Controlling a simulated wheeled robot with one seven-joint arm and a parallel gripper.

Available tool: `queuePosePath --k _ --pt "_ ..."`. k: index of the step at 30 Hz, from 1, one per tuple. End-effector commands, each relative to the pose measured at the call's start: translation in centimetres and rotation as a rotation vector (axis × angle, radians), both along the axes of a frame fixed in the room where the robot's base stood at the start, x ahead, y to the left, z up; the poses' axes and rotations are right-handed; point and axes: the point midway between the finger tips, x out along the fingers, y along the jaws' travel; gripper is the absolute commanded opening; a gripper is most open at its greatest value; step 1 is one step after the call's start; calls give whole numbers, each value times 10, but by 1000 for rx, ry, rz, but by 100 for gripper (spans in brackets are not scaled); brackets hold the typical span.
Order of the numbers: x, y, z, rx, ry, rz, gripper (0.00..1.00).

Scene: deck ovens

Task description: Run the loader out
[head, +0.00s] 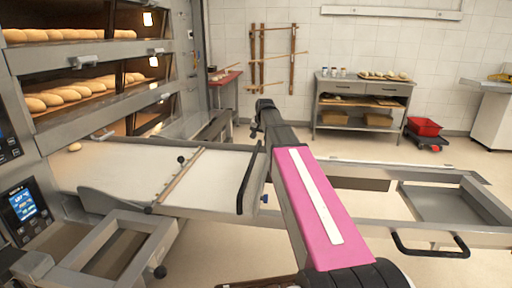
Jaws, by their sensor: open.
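The loader (120,172) is a pale flat belt in a grey metal frame, its left end at the mouth of the lower oven deck. A wooden bar with dark knobs (180,177) lies across it. A black handle (249,178) stands at its right end, next to my arm. One small bread piece (75,147) sits at the loader's far left, by the oven. My gripper (258,117) is at the far end of my arm, beyond and above the handle and apart from it. It looks open and empty; its fingers are small and dark.
The deck oven (100,65) at left holds loaves on its upper decks. A grey frame with a black handle (430,246) spans the right. A grey table (360,103) and red crate (424,127) stand behind. Free floor shows between the frame and table.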

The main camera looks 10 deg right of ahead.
Motion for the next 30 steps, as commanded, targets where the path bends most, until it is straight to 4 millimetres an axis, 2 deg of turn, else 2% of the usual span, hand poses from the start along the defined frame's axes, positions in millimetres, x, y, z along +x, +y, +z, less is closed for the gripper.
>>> queuePosePath --k 9,15,21,29,30 --pt "24 3 -49 0 2 0 51" --pt "35 4 -74 0 1 0 51" --pt "40 5 -85 0 0 0 51" --pt "40 5 -86 0 -1 0 51" --pt "40 5 -86 0 -1 0 47"
